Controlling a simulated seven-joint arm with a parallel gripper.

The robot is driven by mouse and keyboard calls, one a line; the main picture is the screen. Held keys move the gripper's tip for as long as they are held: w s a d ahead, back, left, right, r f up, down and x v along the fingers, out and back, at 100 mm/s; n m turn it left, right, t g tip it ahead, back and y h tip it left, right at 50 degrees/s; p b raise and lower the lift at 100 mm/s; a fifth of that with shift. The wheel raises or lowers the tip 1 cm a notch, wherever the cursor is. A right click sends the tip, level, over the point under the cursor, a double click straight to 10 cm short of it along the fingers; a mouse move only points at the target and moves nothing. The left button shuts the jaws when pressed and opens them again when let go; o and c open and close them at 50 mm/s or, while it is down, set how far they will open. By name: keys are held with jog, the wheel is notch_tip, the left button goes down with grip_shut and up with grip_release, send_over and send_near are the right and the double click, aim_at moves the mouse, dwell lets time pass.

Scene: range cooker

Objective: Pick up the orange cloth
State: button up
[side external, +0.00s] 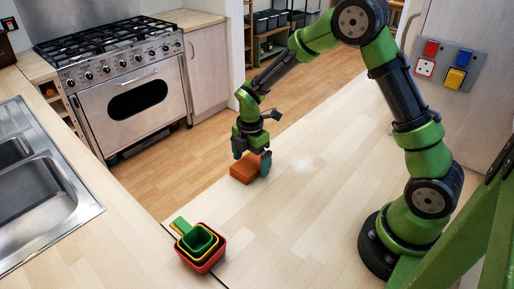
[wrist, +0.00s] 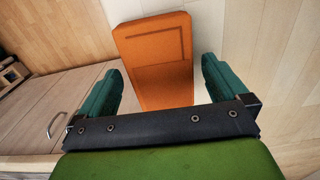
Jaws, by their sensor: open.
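The orange cloth (side external: 245,168) is a folded, thick rectangular stack on the wooden counter, near its edge on the oven side. In the wrist view the cloth (wrist: 155,55) lies between and beyond the two green fingers, with its near part hidden behind the dark gripper bar. My gripper (side external: 252,160) is low over the cloth, pointing down, with one finger to each side of it. In the wrist view my gripper (wrist: 162,80) is open with a wide gap between the fingers. I cannot tell whether either finger touches the cloth.
A nested set of coloured square cups (side external: 199,246) stands on the counter at the front. A steel sink (side external: 40,190) is at the left. A range cooker (side external: 130,95) stands across the floor. The counter (side external: 285,225) right of the cups is clear.

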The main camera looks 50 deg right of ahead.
aim_at(254, 164)
jog(key=c, duration=1.1)
jog(key=shift+o, duration=0.2)
jog(key=shift+r, duration=0.55)
jog(key=r, duration=0.1)
jog(key=s+r, duration=0.1)
jog(key=shift+r, duration=0.35)
jog(key=s, duration=1)
jog(key=s+r, duration=0.1)
jog(key=s, duration=0.4)
jog(key=shift+d+r, duration=0.1)
jog(key=shift+d, duration=0.2)
